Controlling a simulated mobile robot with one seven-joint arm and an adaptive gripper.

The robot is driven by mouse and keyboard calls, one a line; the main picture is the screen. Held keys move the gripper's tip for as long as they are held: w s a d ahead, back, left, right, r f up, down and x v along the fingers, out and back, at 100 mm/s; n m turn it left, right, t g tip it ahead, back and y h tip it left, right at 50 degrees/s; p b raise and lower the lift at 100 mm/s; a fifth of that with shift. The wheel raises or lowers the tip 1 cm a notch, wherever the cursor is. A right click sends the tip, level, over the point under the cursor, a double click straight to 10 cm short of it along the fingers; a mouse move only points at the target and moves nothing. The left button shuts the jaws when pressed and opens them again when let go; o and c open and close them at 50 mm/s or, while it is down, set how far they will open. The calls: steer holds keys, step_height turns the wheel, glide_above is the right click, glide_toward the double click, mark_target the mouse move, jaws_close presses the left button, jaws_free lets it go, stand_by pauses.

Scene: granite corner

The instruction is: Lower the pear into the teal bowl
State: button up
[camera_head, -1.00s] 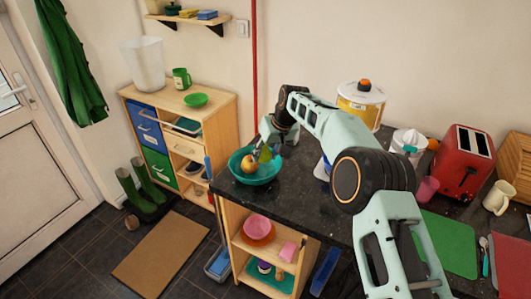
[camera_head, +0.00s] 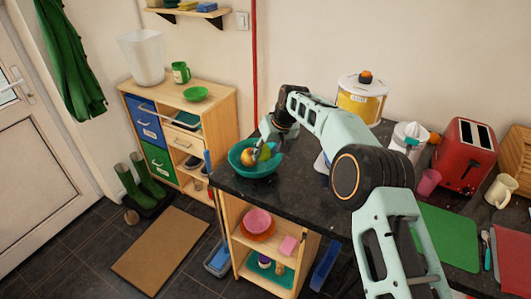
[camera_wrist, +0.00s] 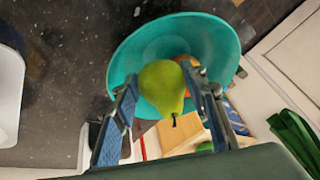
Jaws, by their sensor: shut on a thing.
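The green-yellow pear (camera_head: 265,154) is between the fingers of my gripper (camera_wrist: 163,90), which is shut on it. In the wrist view the pear (camera_wrist: 162,84) hangs with its stem end toward the camera's lower edge. The teal bowl (camera_head: 262,174) stands near the counter's left corner; its wide inside (camera_wrist: 135,58) shows behind the pear in the wrist view. An orange-yellow fruit (camera_head: 247,157) lies in the bowl and is partly hidden by the pear in the wrist view. The pear is at the bowl's opening; I cannot tell whether it touches the bowl or the fruit.
The dark counter (camera_head: 300,188) has bare room right of the bowl. A yellow-and-white canister (camera_head: 361,98) stands behind my arm, and a red toaster (camera_head: 467,152) is at the right. A wooden cabinet with a green plate (camera_head: 196,94) stands at the left, beyond a gap.

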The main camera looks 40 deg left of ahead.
steer(key=shift+f+b, duration=0.35)
steer(key=shift+f, duration=0.25)
stand_by(0.5)
steer(key=o, duration=1.3)
steer(key=v, duration=1.2)
steer(key=shift+s+a+r, duration=0.1)
